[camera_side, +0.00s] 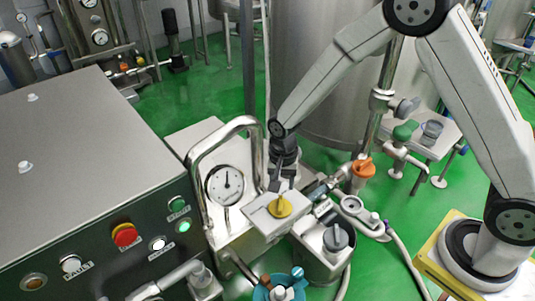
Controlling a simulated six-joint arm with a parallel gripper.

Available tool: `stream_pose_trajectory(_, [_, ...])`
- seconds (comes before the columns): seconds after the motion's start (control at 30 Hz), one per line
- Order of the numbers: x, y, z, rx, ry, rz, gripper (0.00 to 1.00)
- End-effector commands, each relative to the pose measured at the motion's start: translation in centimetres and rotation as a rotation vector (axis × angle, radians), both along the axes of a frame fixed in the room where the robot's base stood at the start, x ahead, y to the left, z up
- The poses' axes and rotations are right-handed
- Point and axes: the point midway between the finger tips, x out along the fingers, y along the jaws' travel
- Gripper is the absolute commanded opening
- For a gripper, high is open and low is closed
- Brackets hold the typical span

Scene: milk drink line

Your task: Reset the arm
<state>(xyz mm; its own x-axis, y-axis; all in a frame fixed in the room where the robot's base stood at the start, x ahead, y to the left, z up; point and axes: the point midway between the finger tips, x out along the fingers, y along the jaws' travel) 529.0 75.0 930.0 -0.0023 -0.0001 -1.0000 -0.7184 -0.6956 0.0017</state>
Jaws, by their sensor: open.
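My grey arm comes in from the right, with its elbow at the top of the picture and its wrist reaching down left. My gripper (283,182) hangs at the middle, pointing down, with its jaws open. It is close above a yellow knob (280,207) on a small light-grey box (262,218). I cannot tell whether the fingertips touch the knob. Nothing shows held between the jaws.
Left is a steel control cabinet (75,150) with a red button (125,234). A bent pipe (193,165) and a dial gauge (225,184) stand close left of my gripper. A large steel tank (325,60) is behind; an orange valve handle (363,168) is right.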

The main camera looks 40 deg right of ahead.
Motion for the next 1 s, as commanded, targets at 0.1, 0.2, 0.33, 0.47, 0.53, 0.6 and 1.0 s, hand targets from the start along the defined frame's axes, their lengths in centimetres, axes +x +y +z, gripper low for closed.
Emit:
stream_pose_trajectory(0.1, [0.0,0.0,0.1,0.0,0.0,0.0,0.54])
stream_pose_trajectory(0.2, [0.0,0.0,0.0,0.0,0.0,0.0,0.54])
stream_pose_trajectory(0.33, [0.0,0.0,0.1,0.0,-0.001,0.002,0.54])
stream_pose_trajectory(0.47, [-0.2,-0.3,0.6,0.001,-0.009,0.021,0.54])
stream_pose_trajectory(0.53, [-0.5,-0.5,1.0,0.002,-0.015,0.043,0.54])
stream_pose_trajectory(0.6, [-0.9,-0.9,1.7,0.003,-0.026,0.075,0.54])
stream_pose_trajectory(1.0, [-5.9,-4.4,6.9,-0.012,-0.12,0.391,0.54])
